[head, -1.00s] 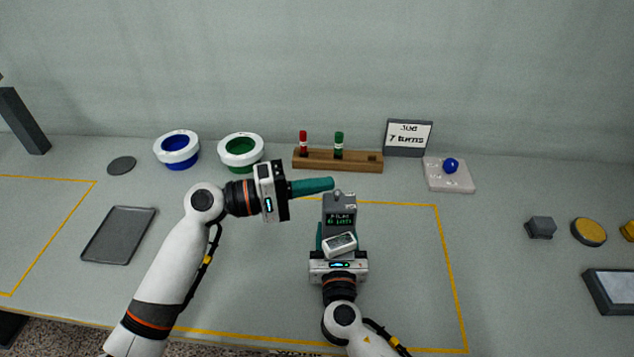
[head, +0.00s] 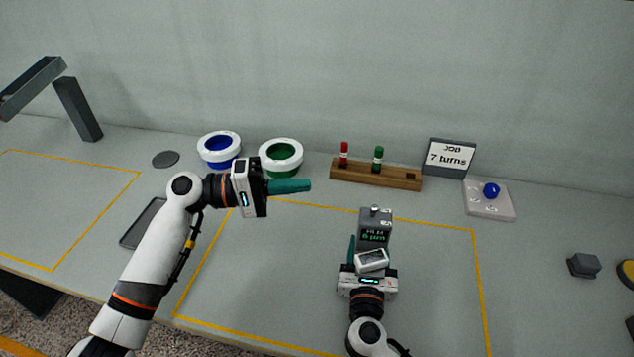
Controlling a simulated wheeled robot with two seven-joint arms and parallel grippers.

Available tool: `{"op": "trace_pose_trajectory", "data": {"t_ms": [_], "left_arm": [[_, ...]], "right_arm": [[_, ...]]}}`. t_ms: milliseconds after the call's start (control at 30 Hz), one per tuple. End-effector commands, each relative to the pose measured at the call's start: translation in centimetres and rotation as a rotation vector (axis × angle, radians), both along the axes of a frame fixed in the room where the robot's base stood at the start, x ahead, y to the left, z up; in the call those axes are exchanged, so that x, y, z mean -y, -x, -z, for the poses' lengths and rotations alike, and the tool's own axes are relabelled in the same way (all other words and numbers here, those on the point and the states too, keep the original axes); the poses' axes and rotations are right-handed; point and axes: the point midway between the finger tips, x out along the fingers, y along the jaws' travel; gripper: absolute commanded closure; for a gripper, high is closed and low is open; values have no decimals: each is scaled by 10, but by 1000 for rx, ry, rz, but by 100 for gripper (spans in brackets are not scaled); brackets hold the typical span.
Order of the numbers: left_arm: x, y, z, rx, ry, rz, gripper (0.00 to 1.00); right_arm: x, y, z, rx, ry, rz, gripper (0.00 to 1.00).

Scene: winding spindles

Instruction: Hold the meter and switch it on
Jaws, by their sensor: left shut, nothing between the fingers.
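The meter (head: 376,228) is a small grey box with a knob on top and a dark screen with green text, too small to read surely. It stands upright in my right gripper (head: 366,258), whose teal finger shows along its left side; the other finger is mostly hidden. A small white block in front covers the meter's lower part. My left gripper (head: 300,186) is shut and empty. Its teal fingers point right, up and left of the meter and apart from it.
A blue-centred ring (head: 219,137), a green-centred ring (head: 281,146), a wooden rack (head: 350,177) with red and green pegs, a sign (head: 450,158) reading "JOB 7 turns" and a pale plate (head: 478,209) with a blue ball line the back. The yellow-outlined area is largely clear.

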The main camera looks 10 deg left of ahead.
Motion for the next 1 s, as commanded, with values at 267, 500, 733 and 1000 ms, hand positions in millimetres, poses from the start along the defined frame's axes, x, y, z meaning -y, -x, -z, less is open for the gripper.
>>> {"op": "trace_pose_trajectory", "data": {"t_ms": [267, 500, 733, 1000], "left_arm": [[-5, 2, 0, 1, 0, 0, 100], [-5, 2, 0, 0, 0, 0, 100], [-4, 2, 0, 0, 0, 0, 100], [-4, 2, 0, 0, 0, 0, 100]], "right_arm": [[1, 0, 2, -4, 1, 2, 74], [1, 0, 2, -4, 2, 2, 37], [1, 0, 1, -2, 1, 2, 18], [1, 7, 1, -1, 1, 1, 18]]}}
